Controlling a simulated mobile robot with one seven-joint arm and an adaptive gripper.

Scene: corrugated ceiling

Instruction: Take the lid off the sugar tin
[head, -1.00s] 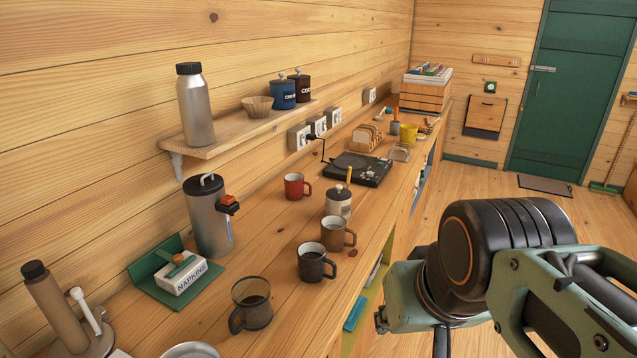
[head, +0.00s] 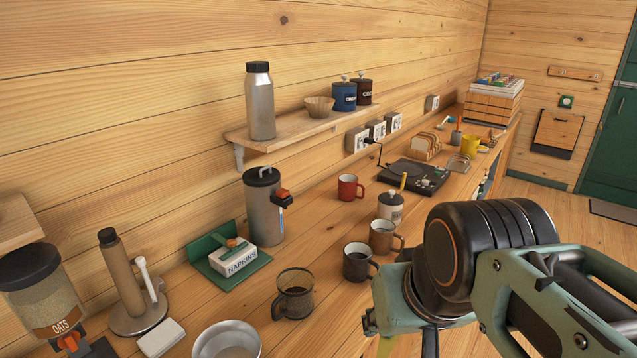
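The lid of the white tin appears to be on. My arm fills the lower right, in front of the counter edge. My gripper's fingers are not in view.
Near the white tin are a brown mug (head: 382,236), a black mug (head: 357,262), a red mug (head: 350,187) and a turntable (head: 415,175). A steel flask (head: 264,205), napkin holder (head: 238,258), glass mug (head: 293,293) and oats dispenser (head: 45,292) stand further left.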

